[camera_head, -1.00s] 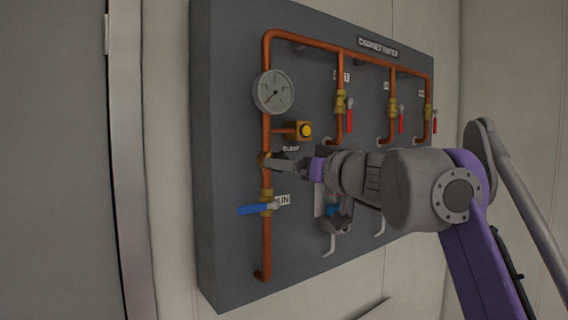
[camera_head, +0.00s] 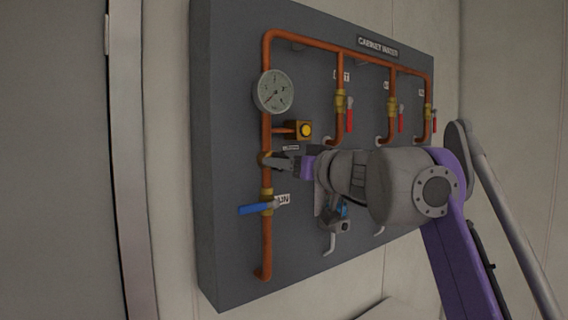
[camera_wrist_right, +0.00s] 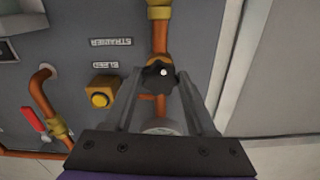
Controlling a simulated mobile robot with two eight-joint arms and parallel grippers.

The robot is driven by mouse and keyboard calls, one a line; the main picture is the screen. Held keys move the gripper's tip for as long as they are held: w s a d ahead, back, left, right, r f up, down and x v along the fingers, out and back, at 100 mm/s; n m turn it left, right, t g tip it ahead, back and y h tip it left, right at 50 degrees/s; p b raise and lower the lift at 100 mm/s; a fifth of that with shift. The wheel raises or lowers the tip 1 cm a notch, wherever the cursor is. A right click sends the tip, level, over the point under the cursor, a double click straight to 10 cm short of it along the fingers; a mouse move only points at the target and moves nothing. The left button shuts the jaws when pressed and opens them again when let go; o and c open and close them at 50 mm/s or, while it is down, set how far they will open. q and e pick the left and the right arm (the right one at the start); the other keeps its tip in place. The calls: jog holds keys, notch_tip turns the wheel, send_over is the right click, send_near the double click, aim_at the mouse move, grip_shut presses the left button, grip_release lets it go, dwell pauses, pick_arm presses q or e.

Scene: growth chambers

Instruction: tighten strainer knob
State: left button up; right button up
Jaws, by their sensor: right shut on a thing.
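The strainer knob (camera_wrist_right: 158,74) is a dark, star-shaped knob with a pale centre dot, on a brass fitting of the copper pipe in the right wrist view. My right gripper (camera_wrist_right: 160,78) has a finger on each side of the knob and is shut on it. In the head view my right gripper (camera_head: 274,161) reaches the left vertical copper pipe (camera_head: 267,237), between the gauge and the blue-handled valve. The knob is mostly hidden by the fingers there. My left gripper is not in view.
A round gauge (camera_head: 273,91) and a brass fitting with a yellow button (camera_head: 305,130) sit above the gripper. A blue valve handle (camera_head: 262,208) is just below. Several red-handled valves are on the right of the grey panel (camera_head: 232,270).

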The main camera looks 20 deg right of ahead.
dwell(0.3)
jog(key=shift+r+m, duration=0.1)
jog(key=shift+m, duration=16)
